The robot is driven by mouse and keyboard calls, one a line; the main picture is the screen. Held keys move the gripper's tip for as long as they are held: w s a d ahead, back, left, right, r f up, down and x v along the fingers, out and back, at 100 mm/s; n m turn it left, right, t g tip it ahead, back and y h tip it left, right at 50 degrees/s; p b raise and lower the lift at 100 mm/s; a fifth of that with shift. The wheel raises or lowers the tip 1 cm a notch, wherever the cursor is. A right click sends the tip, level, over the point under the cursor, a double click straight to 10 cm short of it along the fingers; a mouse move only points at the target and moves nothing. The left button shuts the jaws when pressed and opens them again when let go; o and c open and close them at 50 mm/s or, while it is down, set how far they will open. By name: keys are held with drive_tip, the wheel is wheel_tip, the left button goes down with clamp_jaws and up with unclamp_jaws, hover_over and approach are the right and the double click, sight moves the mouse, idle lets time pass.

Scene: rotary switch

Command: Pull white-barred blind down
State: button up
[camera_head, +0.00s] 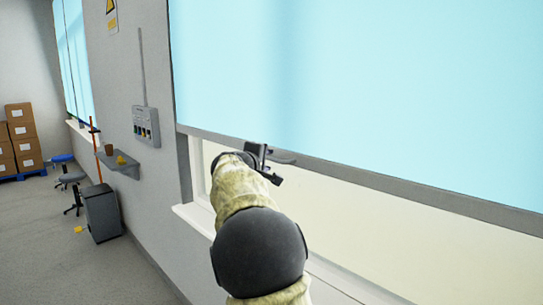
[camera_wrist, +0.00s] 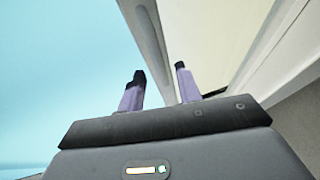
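The blind (camera_head: 350,70) is a light blue sheet over the upper part of the window in the head view. Its bottom bar (camera_head: 400,187) looks grey there and pale grey in the wrist view (camera_wrist: 146,28). My gripper (camera_head: 275,162) is at the bar's height, near its left part. In the wrist view my gripper (camera_wrist: 160,76) has its two fingers apart, with the bar showing between them and the blue sheet on the left. I cannot tell whether a finger touches the bar or how deep the bar sits between them.
Below the bar is the pale lower window area (camera_head: 400,240) with a white sill (camera_head: 195,218). A switch box (camera_head: 146,125) and a small shelf (camera_head: 120,162) are on the wall to the left. A dark bin (camera_head: 102,212) stands below.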

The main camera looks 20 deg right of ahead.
sight(271, 159)
drive_tip(key=p+x, duration=0.1)
drive_tip(key=x, duration=0.3)
drive_tip(key=shift+w+d+f, duration=0.1)
drive_tip(key=shift+w+d, duration=0.05)
drive_tip(key=shift+d, duration=0.05)
clamp_jaws()
